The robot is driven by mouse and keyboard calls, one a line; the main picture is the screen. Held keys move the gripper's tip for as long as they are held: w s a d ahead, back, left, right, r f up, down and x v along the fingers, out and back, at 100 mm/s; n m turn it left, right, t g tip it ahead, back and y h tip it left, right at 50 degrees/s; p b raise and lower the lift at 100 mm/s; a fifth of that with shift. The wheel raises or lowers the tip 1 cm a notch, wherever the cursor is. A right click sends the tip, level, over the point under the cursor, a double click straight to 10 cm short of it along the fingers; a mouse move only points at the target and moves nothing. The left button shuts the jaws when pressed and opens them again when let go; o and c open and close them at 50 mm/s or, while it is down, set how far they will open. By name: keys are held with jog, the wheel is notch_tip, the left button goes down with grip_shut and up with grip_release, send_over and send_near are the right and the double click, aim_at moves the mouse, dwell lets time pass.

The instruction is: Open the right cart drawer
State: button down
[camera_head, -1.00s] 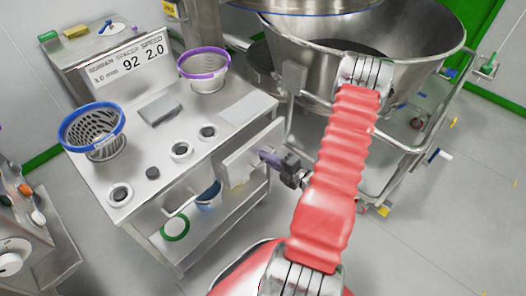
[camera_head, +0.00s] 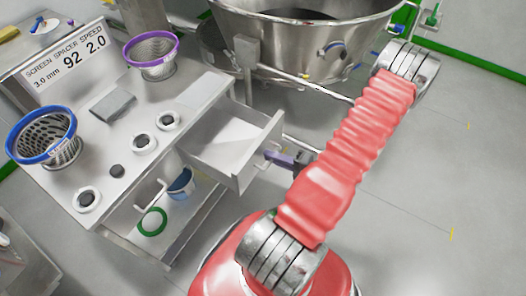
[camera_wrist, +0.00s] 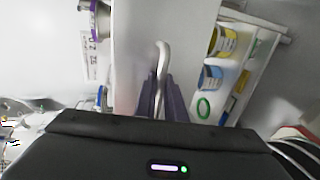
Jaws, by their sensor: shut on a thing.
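The right cart drawer (camera_head: 232,146) stands pulled out from the steel cart (camera_head: 112,140) in the head view, its pale, empty-looking inside showing. My gripper (camera_head: 272,155) is at the drawer's outer front, its purple fingers shut on the handle. In the wrist view, the metal handle (camera_wrist: 162,56) runs down between the fingers of my gripper (camera_wrist: 164,84). The fingers hide the handle's lower part. Another drawer handle (camera_head: 151,196) shows further left on the cart front.
Sieve baskets with blue (camera_head: 42,134) and purple (camera_head: 151,48) rims stand on the cart top. A green ring (camera_head: 152,221) and a blue container (camera_head: 181,183) are below. A large steel bowl (camera_head: 300,48) stands behind. Floor at right is clear.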

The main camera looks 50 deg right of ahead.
jog(key=shift+s+f, duration=0.15)
jog(key=shift+s, duration=0.5)
jog(key=c, duration=2.1)
grip_release()
jog(key=v, duration=1.3)
jog(key=shift+s+d, duration=0.1)
jog(key=shift+s, duration=0.25)
jog(key=shift+n, duration=0.3)
